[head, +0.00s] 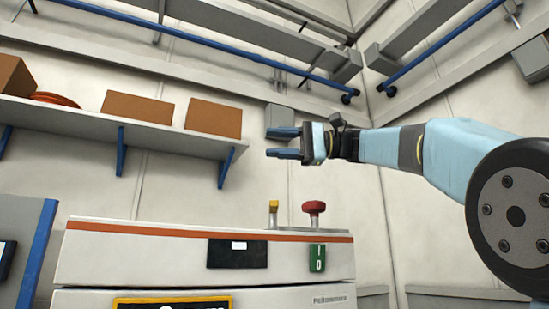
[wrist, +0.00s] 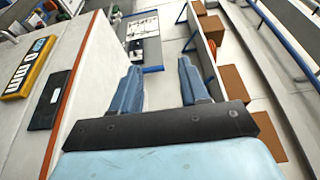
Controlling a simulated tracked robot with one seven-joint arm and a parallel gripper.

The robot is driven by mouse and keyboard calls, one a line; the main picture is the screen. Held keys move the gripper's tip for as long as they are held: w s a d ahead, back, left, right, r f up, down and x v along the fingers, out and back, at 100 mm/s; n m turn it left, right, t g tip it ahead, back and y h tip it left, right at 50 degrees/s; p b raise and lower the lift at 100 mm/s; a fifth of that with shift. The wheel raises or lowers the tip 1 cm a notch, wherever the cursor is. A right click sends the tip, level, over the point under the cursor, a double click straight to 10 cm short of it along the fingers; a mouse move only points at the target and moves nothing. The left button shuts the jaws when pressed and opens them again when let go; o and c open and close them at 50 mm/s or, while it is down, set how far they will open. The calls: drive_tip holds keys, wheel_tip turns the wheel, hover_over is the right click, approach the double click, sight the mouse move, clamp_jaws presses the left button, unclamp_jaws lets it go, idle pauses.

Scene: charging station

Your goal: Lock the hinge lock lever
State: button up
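A white cabinet (head: 160,260) with an orange stripe stands below in the head view; its side also shows at the left of the wrist view (wrist: 85,70). A small yellow lever (head: 273,212) stands upright on its top, beside a red knob (head: 314,209) on a short post. No label shows which one is the hinge lock lever; the yellow piece looks most like a lever. My gripper (head: 283,143) is open and empty, in the air above both and touching neither. The wrist view shows its two blue fingers (wrist: 160,85) apart. Neither yellow lever nor red knob shows there.
A wall shelf (head: 90,120) with brown boxes (head: 213,118) is at left, behind my gripper. A green I/O plate (head: 317,258) and a dark panel (head: 237,254) are on the cabinet front. Blue rails (head: 200,42) run high on the walls. The space directly above the cabinet is free.

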drive_tip(key=s+r, duration=0.1)
drive_tip(key=s, duration=0.2)
drive_tip(key=m+t+h, duration=0.1)
drive_tip(key=m+t, duration=0.4)
drive_tip(key=t, duration=0.3)
approach(273, 216)
drive_tip(key=s+d+r, duration=0.1)
drive_tip(key=s+r, duration=0.1)
drive_tip(key=s, duration=0.5)
drive_tip(key=x, duration=1.3)
drive_tip(key=shift+w+f, duration=0.2)
drive_tip(key=shift+w, duration=0.25)
drive_tip(key=shift+c, duration=0.3)
drive_tip(key=c, duration=0.8)
drive_tip(key=shift+f, duration=0.1)
clamp_jaws()
